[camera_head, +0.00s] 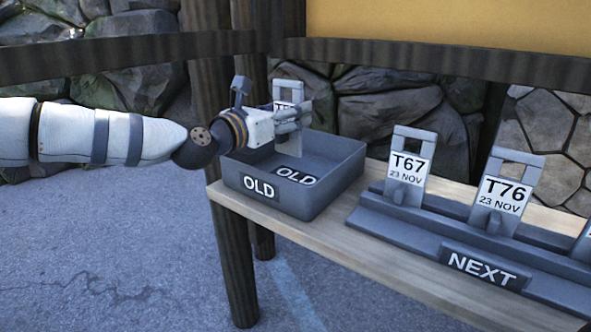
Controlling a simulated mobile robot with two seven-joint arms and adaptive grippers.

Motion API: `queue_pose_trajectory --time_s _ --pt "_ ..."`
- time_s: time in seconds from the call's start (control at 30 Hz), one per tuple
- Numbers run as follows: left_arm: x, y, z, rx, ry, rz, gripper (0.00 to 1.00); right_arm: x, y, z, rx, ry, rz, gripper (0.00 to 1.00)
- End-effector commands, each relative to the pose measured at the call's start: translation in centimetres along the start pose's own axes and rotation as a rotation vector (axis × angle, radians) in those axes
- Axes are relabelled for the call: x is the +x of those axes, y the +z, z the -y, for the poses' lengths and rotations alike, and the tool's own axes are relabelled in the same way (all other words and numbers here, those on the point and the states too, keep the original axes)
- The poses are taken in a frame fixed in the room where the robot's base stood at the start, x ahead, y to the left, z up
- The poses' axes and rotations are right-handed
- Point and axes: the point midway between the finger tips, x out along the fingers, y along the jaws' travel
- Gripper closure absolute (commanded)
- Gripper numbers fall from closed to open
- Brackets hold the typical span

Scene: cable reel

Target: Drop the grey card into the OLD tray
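My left gripper (298,114) reaches in from the left and is over the OLD tray (240,184). It appears shut on a grey card (288,89), which hangs upright above the tray floor. The card's slotted top shows above the fingers and its lower part shows below them; the fingers hide its middle. The tray is a grey open box with OLD labels on its front wall and inside floor. I see no other card in it, though the gripper hides part of the inside. My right gripper is not in view.
A grey rack (396,222) labelled NEXT stands right of the tray, holding upright cards T67 (408,168) and T76 (502,193). A third card is cut off at the right edge. Both stand on a wooden shelf (290,228) with dark posts and a rail behind.

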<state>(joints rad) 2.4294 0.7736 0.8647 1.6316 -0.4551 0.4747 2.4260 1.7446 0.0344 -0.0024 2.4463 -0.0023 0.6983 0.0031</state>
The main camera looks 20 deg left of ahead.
Motion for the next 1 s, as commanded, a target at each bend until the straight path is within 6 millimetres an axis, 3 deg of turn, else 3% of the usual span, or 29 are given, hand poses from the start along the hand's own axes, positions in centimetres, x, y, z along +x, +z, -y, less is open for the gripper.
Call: queue_pose_trajectory --time_s 0.03,0.1,0.43,0.57,0.8,1.0 --pt "0.0 0.1 0.0 0.000 0.000 0.001 0.31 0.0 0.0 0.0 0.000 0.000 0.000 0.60" --pt "0.0 0.1 0.0 0.000 0.000 0.001 0.21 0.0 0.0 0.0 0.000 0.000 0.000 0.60" --pt "-0.4 0.0 -0.1 0.000 0.001 0.000 0.21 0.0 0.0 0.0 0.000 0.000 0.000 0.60" --pt "-3.1 0.1 -0.1 -0.004 0.001 0.001 0.21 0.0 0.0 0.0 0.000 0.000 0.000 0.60" --pt "-9.4 0.1 -0.1 -0.004 0.001 0.003 0.21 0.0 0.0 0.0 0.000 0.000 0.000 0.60" --pt "-11.9 0.1 0.0 0.000 0.000 0.002 0.21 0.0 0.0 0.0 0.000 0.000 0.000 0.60"
